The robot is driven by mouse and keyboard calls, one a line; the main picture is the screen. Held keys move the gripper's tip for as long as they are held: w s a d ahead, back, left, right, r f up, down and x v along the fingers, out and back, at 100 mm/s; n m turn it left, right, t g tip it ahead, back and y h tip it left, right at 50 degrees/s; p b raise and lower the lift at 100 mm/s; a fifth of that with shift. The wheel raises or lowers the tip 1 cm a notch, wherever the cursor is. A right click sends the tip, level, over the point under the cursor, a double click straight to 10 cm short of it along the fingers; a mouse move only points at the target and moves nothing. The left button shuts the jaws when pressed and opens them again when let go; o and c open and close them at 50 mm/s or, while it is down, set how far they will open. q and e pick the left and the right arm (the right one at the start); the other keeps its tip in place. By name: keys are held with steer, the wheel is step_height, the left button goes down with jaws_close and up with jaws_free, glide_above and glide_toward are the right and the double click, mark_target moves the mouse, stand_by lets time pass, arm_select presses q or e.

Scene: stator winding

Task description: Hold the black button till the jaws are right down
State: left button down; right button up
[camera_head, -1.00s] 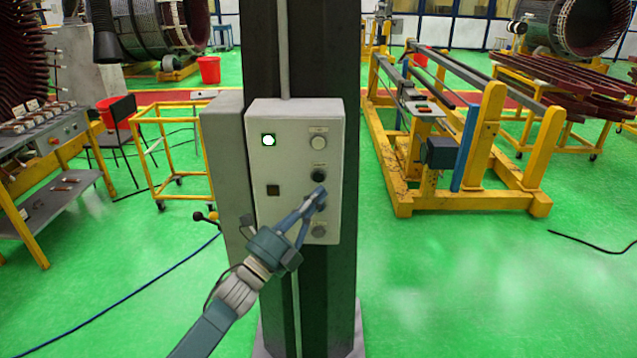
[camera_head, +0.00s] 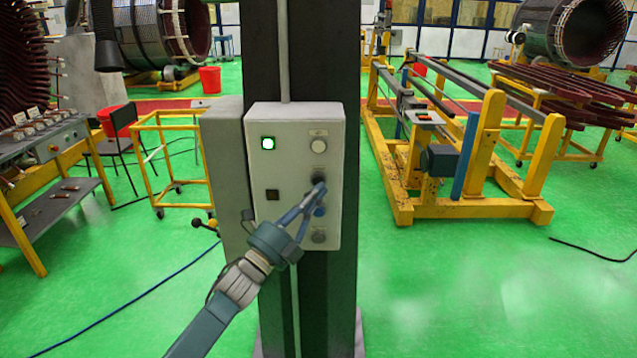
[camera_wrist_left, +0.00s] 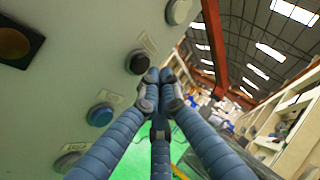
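The black button (camera_head: 319,178) is on the pale control box, below a white button (camera_head: 318,146) and above a blue button (camera_head: 319,211). In the left wrist view the black button (camera_wrist_left: 137,62) stands out from the panel. My left gripper (camera_head: 319,188) has its fingertips at the lower edge of the black button. In the left wrist view the fingers of this gripper (camera_wrist_left: 156,76) are drawn together with nothing between them, just beside the black button. I cannot tell whether they touch it. No jaws can be made out. My right gripper is not in view.
The control box (camera_head: 294,215) is fixed to a dark column (camera_head: 262,60). A yellow frame stand (camera_head: 470,210) is at the right, with open green floor in front.

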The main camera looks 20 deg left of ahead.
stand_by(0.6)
arm_select(q)
steer(key=shift+w+a+b, duration=0.1)
steer(key=shift+w+b, duration=0.3)
steer(key=shift+w+a+b, duration=0.15)
steer(key=shift+w+b, duration=0.2)
steer(key=shift+b, duration=0.05)
stand_by(0.7)
stand_by(2.3)
stand_by(1.1)
steer(key=shift+s+d+p, duration=0.2)
steer(key=shift+s+p, duration=0.1)
steer(key=shift+s, duration=0.45)
